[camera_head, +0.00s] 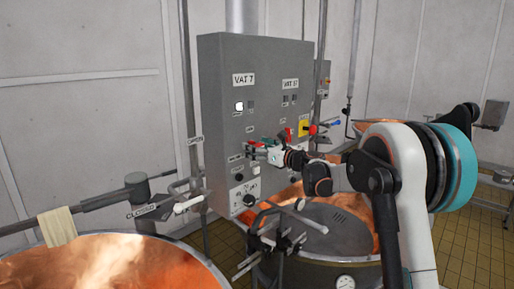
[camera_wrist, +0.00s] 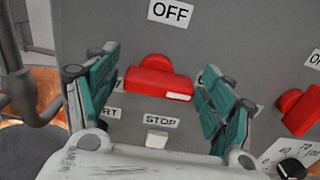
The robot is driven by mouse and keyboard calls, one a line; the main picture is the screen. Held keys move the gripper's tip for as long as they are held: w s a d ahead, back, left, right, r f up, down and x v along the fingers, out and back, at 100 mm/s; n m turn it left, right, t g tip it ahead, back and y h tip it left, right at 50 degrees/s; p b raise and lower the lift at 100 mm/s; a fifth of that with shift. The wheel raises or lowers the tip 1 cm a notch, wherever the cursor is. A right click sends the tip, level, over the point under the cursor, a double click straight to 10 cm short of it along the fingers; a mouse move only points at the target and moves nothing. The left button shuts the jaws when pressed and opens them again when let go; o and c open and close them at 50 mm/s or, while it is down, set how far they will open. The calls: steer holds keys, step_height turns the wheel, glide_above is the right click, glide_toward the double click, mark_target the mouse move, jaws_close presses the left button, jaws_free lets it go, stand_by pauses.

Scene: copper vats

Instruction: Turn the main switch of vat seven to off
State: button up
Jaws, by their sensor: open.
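The grey control panel (camera_head: 218,80) has a left column under a VAT 7 label (camera_head: 244,79). In the wrist view a red switch handle (camera_wrist: 155,78) lies roughly level on the panel, with a white mark at its right end. An OFF label (camera_wrist: 171,12) sits above it; another label at its left is mostly hidden. My gripper (camera_wrist: 158,70) is open, with one teal finger on each side of the red handle; I cannot tell whether either touches it. In the head view my gripper (camera_head: 262,149) is at the VAT 7 column and hides most of the switch.
A white button (camera_wrist: 157,138) with a STOP label sits just below the handle. Another red switch (camera_wrist: 300,108) is to the right. The right column has a yellow-plated red switch (camera_head: 304,127). Copper vats (camera_head: 110,265) stand below, with pipes and valve handles near the panel.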

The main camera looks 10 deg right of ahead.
steer(key=c, duration=1.1)
steer(key=shift+o, duration=0.2)
steer(key=n+b, duration=0.2)
steer(key=n, duration=0.1)
steer(key=shift+f+b, duration=0.1)
steer(key=shift+b, duration=0.3)
steer(key=n+b, duration=0.3)
steer(key=n, duration=0.2)
steer(key=shift+a+n, duration=0.1)
steer(key=shift+n, duration=0.2)
steer(key=n+b, duration=0.1)
steer(key=n, duration=0.3)
steer(key=shift+s+b, duration=0.1)
steer(key=shift+b, duration=0.3)
steer(key=n, duration=0.2)
steer(key=n+b, duration=0.1)
steer(key=n, duration=0.2)
steer(key=shift+a+r, duration=0.15)
steer(key=shift+r, duration=0.05)
steer(key=shift+n, duration=0.3)
steer(key=o, duration=1.1)
steer(key=shift+c, duration=0.2)
